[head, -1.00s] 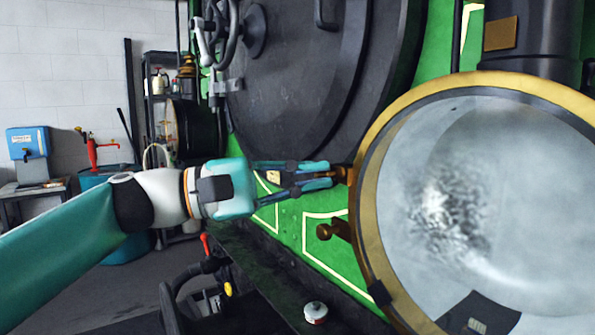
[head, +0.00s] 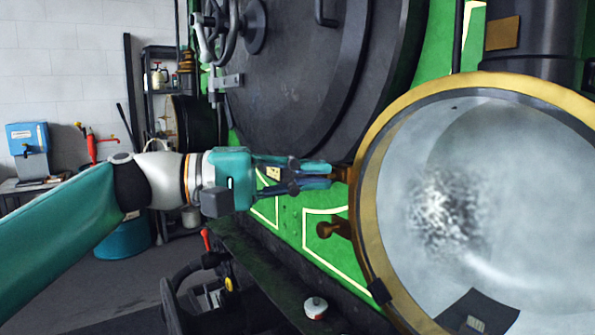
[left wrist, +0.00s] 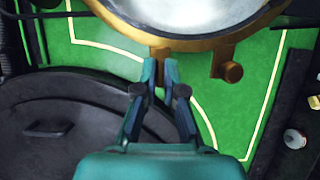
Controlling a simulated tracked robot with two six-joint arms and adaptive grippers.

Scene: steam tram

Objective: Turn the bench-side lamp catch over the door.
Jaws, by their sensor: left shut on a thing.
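The lamp door (head: 372,235) is a large brass ring at the right of the head view, round a silvery reflector, and it is at the top of the left wrist view (left wrist: 190,42). The lamp catch (head: 345,174) is a small brass piece at the ring's left edge; it also shows in the left wrist view (left wrist: 161,53). My left gripper (head: 330,175) is shut on the catch, its fingertips (left wrist: 160,70) hiding part of it. A second brass knob (head: 332,229) sits below it on the ring's side. My right gripper is not in view.
The dark round smokebox door (head: 290,80) and green panel (head: 300,205) lie behind my left gripper. A dark ledge (head: 262,262) runs below, with a small red-and-white pot (head: 316,307). A blue box (head: 27,138) and shelves stand at the left.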

